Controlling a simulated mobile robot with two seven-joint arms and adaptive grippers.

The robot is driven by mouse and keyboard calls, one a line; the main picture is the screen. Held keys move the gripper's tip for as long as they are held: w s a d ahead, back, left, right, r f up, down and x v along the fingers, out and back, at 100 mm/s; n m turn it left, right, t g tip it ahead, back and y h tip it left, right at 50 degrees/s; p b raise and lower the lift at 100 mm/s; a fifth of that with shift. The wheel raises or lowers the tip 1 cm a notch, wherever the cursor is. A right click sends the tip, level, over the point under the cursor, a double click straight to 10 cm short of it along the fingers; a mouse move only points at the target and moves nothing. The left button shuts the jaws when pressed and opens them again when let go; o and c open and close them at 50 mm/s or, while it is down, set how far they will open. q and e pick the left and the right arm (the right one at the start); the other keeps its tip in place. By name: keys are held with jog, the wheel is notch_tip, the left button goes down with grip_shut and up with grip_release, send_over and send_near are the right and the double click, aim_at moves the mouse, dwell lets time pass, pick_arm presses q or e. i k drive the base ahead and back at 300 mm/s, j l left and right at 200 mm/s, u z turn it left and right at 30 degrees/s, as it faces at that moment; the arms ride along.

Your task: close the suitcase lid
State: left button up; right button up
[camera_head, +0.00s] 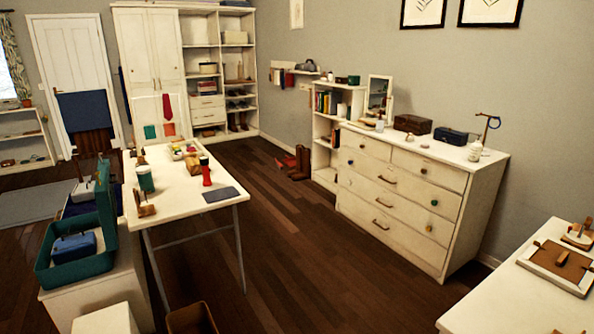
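A teal suitcase (82,272) stands open on a white stand at the left of the head view. A blue item (74,247) lies inside the base. Neither of my grippers shows in this view, and nothing is seen touching the suitcase or its lid.
The white stand (98,297) sits beside a long white table (178,190) with a green jar (146,179), a red bottle (206,172) and small items. A brown bin (192,318) is on the floor at the bottom. Open wooden floor (285,235) lies to the right.

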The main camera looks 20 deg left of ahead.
aim_at(105, 194)
jog(key=i+j+u, duration=0.1)
jog(key=i+u, duration=0.3)
jog(key=i, duration=0.25)
jog(key=i+l+u, duration=0.1)
jog(key=i+u, duration=0.3)
jog(key=i, duration=0.25)
jog(key=i+u, duration=0.1)
jog(key=u, duration=0.3)
jog(key=i+u, duration=0.1)
jog(key=u, duration=0.3)
jog(key=l+u, duration=0.1)
jog(key=u, duration=0.3)
jog(key=i+l, duration=0.05)
